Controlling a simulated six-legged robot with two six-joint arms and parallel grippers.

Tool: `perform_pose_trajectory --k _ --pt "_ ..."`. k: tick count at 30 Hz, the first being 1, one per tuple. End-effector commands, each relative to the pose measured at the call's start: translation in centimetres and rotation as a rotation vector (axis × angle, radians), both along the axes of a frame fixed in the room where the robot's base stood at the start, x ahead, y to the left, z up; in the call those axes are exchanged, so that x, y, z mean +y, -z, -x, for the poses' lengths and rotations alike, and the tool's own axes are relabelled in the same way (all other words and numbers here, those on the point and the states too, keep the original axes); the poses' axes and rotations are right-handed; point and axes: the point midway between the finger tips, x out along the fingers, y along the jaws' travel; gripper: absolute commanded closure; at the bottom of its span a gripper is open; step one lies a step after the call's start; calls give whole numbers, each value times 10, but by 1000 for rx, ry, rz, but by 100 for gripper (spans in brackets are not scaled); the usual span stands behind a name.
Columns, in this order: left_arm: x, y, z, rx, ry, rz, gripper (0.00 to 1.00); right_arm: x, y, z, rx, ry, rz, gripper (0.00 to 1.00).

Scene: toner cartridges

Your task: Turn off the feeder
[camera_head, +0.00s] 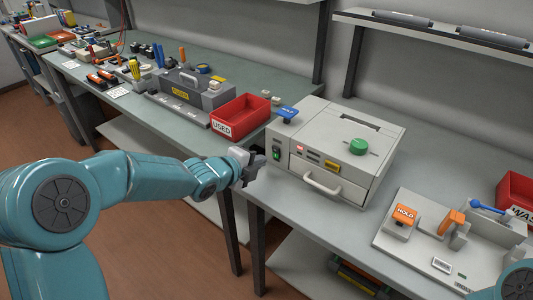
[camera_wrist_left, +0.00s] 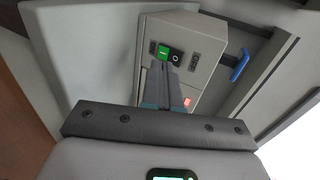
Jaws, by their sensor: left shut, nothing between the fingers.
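In the left wrist view the switch's green half (camera_wrist_left: 163,52) shows beside a dark half marked with a circle. A red light (camera_wrist_left: 187,102) glows on the same face. My left gripper (camera_head: 256,168) is shut and empty, just in front of the switch. Contact cannot be told. My right gripper is out of view.
A blue tag-like lever (camera_head: 287,113) stands at the feeder's back left. A red bin marked USED (camera_head: 240,116) is to the left. A grey fixture with an orange HOLD block (camera_head: 403,217) is at the right. The bench's front edge runs below my gripper.

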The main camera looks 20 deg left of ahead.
Motion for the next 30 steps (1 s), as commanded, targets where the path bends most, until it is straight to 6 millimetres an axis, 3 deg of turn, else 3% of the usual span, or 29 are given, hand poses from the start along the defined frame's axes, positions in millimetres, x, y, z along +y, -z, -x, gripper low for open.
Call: perform_pose_trajectory --k 3,9,20,25,30 --pt "-8 -6 -18 -1 2 0 100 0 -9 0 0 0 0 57" --pt "-13 -6 -35 0 1 0 100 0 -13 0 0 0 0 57" --pt "-13 -6 -36 0 0 0 100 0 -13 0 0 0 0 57" --pt "-15 -15 -40 35 3 -11 100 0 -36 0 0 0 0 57" --pt "-15 -7 -40 37 1 -12 100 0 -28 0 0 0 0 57"
